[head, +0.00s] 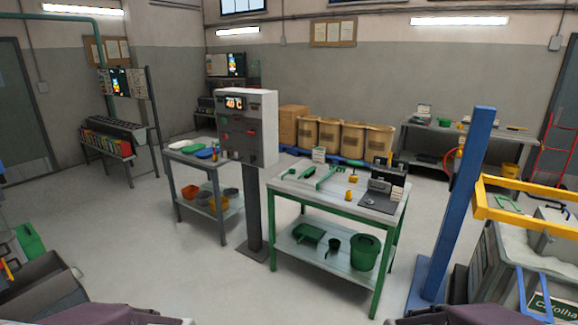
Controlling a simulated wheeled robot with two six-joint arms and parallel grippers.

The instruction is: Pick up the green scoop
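Several green tools lie on top of the green-legged table (284,188) ahead. One long green tool (327,178) lies near the middle, and a smaller green tool (308,172) lies to its left. On the lower shelf are a dark green tray-like pan (308,233), a small dark green scoop-like vessel (333,246) and a dark green bucket (364,252). I cannot tell surely which piece is the green scoop. Parts of my arms show at the bottom edge; neither gripper shows.
A grey control post (253,190) stands left of the table, beside another table (178,158) with coloured plates. A blue column (460,200) and yellow rail (520,215) stand at right. Open floor (240,290) lies in front.

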